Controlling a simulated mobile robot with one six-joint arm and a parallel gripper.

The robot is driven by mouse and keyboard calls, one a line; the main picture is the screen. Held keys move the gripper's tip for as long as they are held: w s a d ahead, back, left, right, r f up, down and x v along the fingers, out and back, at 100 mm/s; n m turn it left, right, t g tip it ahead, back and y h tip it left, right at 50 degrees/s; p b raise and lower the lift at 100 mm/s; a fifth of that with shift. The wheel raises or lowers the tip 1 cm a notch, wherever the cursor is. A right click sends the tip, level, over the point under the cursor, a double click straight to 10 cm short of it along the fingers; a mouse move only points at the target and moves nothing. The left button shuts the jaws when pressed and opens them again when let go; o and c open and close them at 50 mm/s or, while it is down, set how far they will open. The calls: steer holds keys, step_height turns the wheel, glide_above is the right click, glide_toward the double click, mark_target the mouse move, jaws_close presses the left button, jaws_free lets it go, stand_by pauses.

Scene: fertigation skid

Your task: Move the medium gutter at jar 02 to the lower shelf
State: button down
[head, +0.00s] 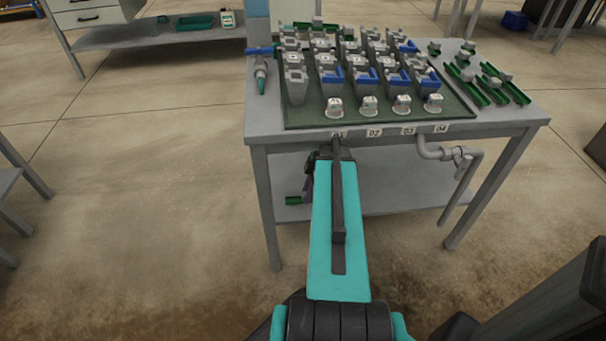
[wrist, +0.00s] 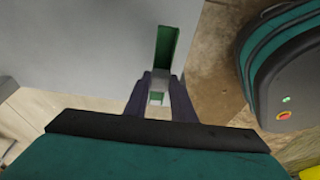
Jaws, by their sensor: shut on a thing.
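My gripper (wrist: 157,90) is shut on a small pale block, with green showing beside it, between the dark fingers in the wrist view. A green gutter (wrist: 167,48) extends just beyond the fingertips, over a grey surface. In the head view my arm reaches below the tabletop's front edge, and a short green gutter piece (head: 293,200) shows left of my wrist, at the front left of the lower shelf (head: 400,190). I cannot tell whether it touches the shelf. My arm hides much of the gripper and partly covers the leftmost front label, near jar 01 (head: 334,107).
The grey table (head: 500,120) carries a dark green tray with several grey fittings, some with blue parts. Several green gutters (head: 495,88) lie at its right. A grey pipe (head: 430,152) hangs from the front right. Table legs flank the shelf, whose visible right part is clear.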

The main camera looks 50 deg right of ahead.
steer(key=shift+w+d+b, duration=0.45)
steer(key=shift+w+d, duration=0.95)
steer(key=shift+w, duration=0.25)
steer(key=shift+w+d+b, duration=0.5)
steer(key=shift+w+d, duration=0.85)
steer(key=shift+w, duration=0.25)
steer(key=shift+w+d+b, duration=0.45)
steer(key=shift+w+d, duration=0.95)
steer(key=shift+w, duration=0.25)
steer(key=shift+f+b, duration=0.8)
steer(key=shift+f, duration=0.95)
steer(key=c, duration=1.5)
jaws_free()
steer(key=shift+f, duration=0.1)
